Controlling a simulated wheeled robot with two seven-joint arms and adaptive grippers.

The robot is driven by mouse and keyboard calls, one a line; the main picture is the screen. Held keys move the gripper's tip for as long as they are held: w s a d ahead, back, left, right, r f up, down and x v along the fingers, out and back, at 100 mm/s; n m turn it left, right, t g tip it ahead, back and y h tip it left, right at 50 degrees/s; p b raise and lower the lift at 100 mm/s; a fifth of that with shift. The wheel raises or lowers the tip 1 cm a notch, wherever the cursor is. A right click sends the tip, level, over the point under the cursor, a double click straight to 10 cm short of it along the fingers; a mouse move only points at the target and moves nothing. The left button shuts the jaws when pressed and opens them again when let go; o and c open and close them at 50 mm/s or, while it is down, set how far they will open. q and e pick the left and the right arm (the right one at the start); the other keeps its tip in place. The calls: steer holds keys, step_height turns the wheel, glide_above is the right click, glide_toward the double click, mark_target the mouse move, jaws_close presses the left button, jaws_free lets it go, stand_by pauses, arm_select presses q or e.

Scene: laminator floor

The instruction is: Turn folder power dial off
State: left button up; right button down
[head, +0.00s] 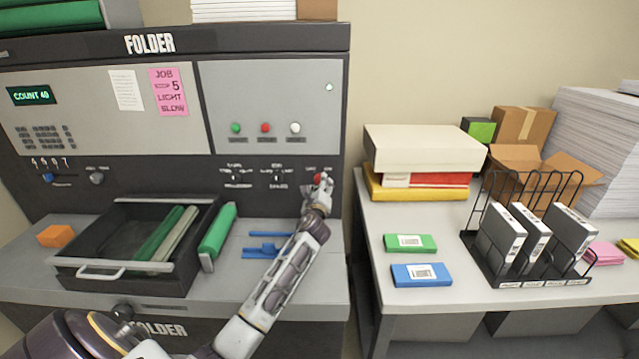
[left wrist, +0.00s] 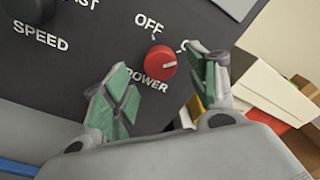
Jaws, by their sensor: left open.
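The folder (head: 270,90) is a large dark machine with a grey panel, in the head view. Its power dial (left wrist: 160,61) is a round red knob in the left wrist view, with OFF printed above left of it and POWER below. In the head view the dial (head: 318,178) is partly covered by my gripper. My left gripper (left wrist: 160,90) is open, its green-padded fingers on either side of the dial in the picture; I cannot tell whether they touch it. My right gripper is not in view.
A black tray (head: 85,272) with green and pale rolls sits on the folder's ledge, beside a green roller (head: 218,232) and blue parts (head: 262,252). The right table holds stacked boxes (head: 420,148), a file rack (head: 490,262) and cards.

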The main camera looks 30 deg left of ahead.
mark_target(319, 179)
arm_select(q)
steer(key=shift+x, duration=1.65)
steer(key=c, duration=1)
